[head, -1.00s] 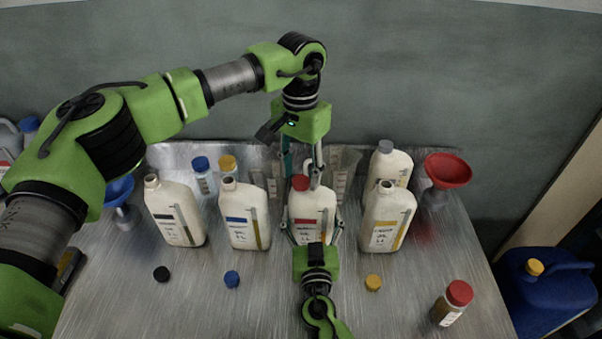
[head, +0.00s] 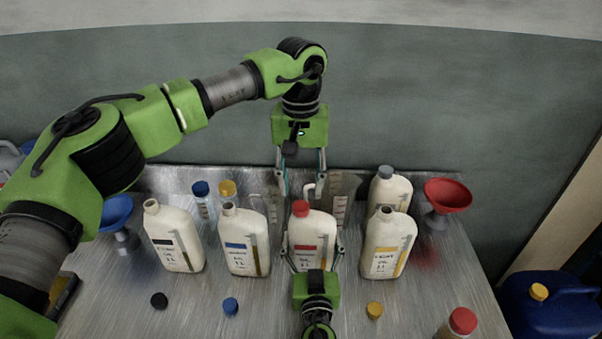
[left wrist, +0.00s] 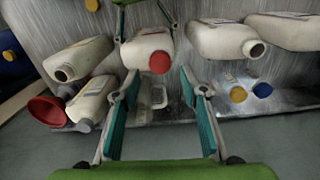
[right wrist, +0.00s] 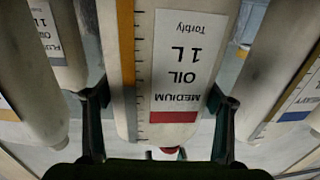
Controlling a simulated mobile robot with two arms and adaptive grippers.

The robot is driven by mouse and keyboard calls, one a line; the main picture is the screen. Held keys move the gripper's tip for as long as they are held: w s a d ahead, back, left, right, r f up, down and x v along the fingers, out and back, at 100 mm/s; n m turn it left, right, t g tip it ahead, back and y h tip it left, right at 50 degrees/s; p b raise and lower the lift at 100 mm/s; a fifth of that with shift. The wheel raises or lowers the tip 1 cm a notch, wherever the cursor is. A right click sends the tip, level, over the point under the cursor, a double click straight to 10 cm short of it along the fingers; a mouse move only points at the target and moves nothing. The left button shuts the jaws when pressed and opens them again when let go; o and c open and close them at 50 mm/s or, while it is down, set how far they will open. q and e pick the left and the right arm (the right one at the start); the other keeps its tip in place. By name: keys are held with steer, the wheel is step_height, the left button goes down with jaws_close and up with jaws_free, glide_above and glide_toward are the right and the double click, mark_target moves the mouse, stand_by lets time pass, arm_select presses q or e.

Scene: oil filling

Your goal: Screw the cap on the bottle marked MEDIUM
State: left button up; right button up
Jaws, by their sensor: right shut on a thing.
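The bottle marked MEDIUM (head: 312,228) is white with a red label and stands upright in the middle of the table. Its label reads in the right wrist view (right wrist: 185,70). The red cap (head: 300,208) sits on its neck; it also shows in the left wrist view (left wrist: 160,62). I cannot tell how tight it is. My right gripper (head: 315,258) is shut around the bottle's lower body from the front. My left gripper (head: 302,178) is open and empty above the cap, its fingers apart and clear of it.
White bottles with black (head: 175,240), blue (head: 245,235) and yellow (head: 390,245) labels stand to the sides. Loose black (head: 159,301), blue (head: 231,306) and yellow (head: 374,310) caps lie in front. Blue (head: 117,212) and red (head: 447,194) funnels stand at the sides. Clear measuring jugs are behind.

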mark_target(301, 205)
arm_select(q)
steer(key=n, duration=0.6)
steer(key=shift+r, duration=0.2)
steer(key=n, duration=0.3)
steer(key=shift+r+n, duration=0.15)
steer(key=shift+n, duration=0.25)
steer(key=n, duration=0.3)
steer(key=shift+r+n, duration=0.1)
steer(key=shift+n, duration=0.3)
steer(key=n, duration=0.5)
steer(key=shift+r+n, duration=0.2)
steer(key=shift+n, duration=0.2)
steer(key=n, duration=0.3)
steer(key=shift+r+n, duration=0.1)
steer(key=shift+n, duration=0.3)
steer(key=n, duration=0.3)
steer(key=shift+r+n, duration=0.1)
steer(key=shift+n, duration=0.3)
steer(key=n, duration=0.5)
steer(key=shift+r+n, duration=0.2)
steer(key=shift+n, duration=0.1)
steer(key=n, duration=0.4)
steer(key=shift+r, duration=0.1)
steer(key=n, duration=0.3)
steer(key=shift+r+n, duration=0.15)
steer(key=shift+n, duration=0.25)
steer(key=n, duration=0.5)
steer(key=shift+r, duration=0.15)
steer(key=shift+f, duration=4.05)
